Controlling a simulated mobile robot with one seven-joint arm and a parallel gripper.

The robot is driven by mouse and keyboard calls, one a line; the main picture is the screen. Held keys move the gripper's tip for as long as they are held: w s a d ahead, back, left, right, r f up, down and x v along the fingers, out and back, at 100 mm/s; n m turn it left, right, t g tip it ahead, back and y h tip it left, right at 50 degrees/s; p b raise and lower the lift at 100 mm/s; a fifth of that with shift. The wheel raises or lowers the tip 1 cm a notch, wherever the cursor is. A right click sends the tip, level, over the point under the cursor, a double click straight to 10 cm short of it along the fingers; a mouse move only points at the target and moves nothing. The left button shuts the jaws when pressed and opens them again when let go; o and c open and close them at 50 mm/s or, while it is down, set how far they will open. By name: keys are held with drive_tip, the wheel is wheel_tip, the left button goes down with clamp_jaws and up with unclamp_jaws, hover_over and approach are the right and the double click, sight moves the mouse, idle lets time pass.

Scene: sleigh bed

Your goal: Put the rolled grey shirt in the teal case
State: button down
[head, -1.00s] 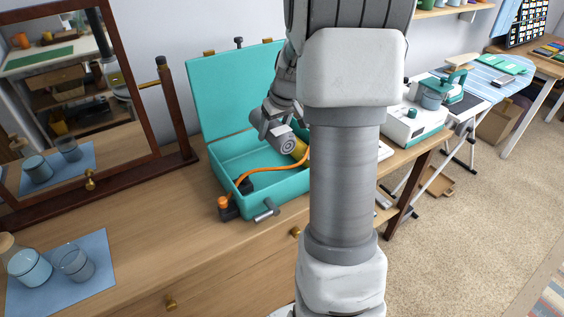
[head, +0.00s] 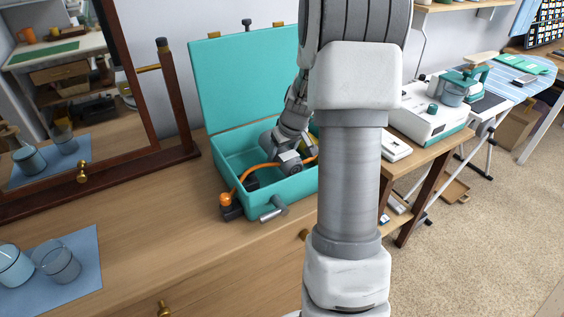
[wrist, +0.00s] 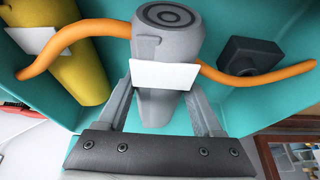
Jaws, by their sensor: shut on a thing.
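The rolled grey shirt (wrist: 166,40), with a spiral end and a white band, is between the two fingers of my gripper (wrist: 163,98). My gripper is shut on it. In the head view the roll (head: 289,166) is inside the open teal case (head: 247,204), below rim level near the front wall. I cannot tell whether it touches the case floor. The teal lid (head: 243,85) stands up at the back. My arm hides the case's right part.
A yellow roll (wrist: 70,62) with a white band lies in the case beside the grey one. An orange cord (wrist: 90,30) passes behind the grey roll, and a dark block (wrist: 250,55) is on its other side. A mirror (head: 160,100) and glasses (head: 58,262) stand left. A white machine (head: 430,112) stands right.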

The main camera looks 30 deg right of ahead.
drive_tip(key=shift+f, duration=1.35)
drive_tip(key=shift+f+b, duration=0.2)
drive_tip(key=shift+b, duration=0.15)
drive_tip(key=shift+c, duration=0.2)
unclamp_jaws()
drive_tip(key=shift+r, duration=0.15)
drive_tip(key=shift+r+p, duration=0.25)
drive_tip(key=shift+p, duration=0.05)
drive_tip(key=p+v, duration=0.1)
drive_tip(key=v, duration=1)
drive_tip(key=shift+s+r, duration=0.15)
drive_tip(key=shift+r, duration=0.15)
